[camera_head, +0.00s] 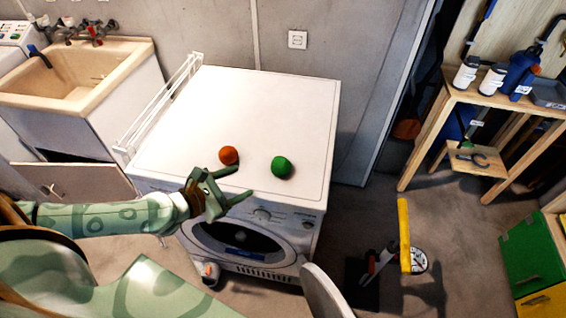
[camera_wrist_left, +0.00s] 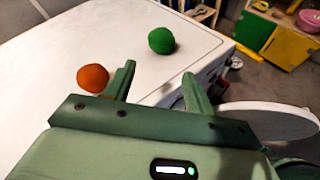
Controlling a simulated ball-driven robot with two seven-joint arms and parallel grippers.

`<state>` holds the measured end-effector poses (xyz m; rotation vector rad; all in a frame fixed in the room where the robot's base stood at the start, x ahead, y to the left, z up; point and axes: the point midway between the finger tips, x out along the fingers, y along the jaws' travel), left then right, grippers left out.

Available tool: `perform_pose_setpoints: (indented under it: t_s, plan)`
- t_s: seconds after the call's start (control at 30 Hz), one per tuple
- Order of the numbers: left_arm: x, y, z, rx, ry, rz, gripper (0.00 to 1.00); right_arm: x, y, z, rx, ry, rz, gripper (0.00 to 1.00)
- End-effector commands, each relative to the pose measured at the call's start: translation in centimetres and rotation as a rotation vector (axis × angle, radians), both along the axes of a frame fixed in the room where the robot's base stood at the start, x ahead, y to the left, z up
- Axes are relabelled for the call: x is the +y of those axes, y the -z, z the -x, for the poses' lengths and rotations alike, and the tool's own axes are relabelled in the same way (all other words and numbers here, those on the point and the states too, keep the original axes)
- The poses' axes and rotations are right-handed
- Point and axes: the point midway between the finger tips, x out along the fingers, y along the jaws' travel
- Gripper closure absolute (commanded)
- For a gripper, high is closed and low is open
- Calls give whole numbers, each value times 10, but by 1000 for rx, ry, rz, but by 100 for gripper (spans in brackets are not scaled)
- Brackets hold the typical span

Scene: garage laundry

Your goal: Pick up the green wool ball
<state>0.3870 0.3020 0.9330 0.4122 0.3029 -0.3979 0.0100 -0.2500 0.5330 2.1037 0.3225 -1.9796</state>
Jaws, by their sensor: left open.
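The green wool ball (camera_head: 282,167) rests on the white top of the washing machine (camera_head: 255,100), near its front edge. An orange ball (camera_head: 228,155) lies to its left on the same top. My left gripper (camera_head: 233,185) is open and empty at the machine's front edge, short of both balls. In the left wrist view the green ball (camera_wrist_left: 162,41) is beyond the open fingers (camera_wrist_left: 157,82), apart from them. The orange ball (camera_wrist_left: 92,78) there is just left of the left finger. My right gripper is not in view.
A white drying rack (camera_head: 160,110) stands along the machine's left side, beside a sink (camera_head: 80,80). A wooden workbench (camera_head: 490,100) with bottles is at the right. The back of the machine top is clear. The round door (camera_head: 325,290) sticks out in front.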

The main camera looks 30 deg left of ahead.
Motion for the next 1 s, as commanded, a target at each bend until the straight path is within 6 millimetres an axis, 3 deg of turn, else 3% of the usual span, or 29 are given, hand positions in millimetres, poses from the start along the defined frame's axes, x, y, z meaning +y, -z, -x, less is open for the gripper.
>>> perform_pose_setpoints:
  t_s: [0.3,0.57,0.8,1.0]
  plan:
    - [-21,24,-62,-6,0,-2,46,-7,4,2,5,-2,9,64]
    - [-30,33,-82,-4,2,-2,46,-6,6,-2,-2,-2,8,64]
    - [-44,47,-115,-4,1,-4,46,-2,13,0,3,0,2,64]
    - [-47,49,-121,-3,3,-6,46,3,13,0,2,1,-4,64]
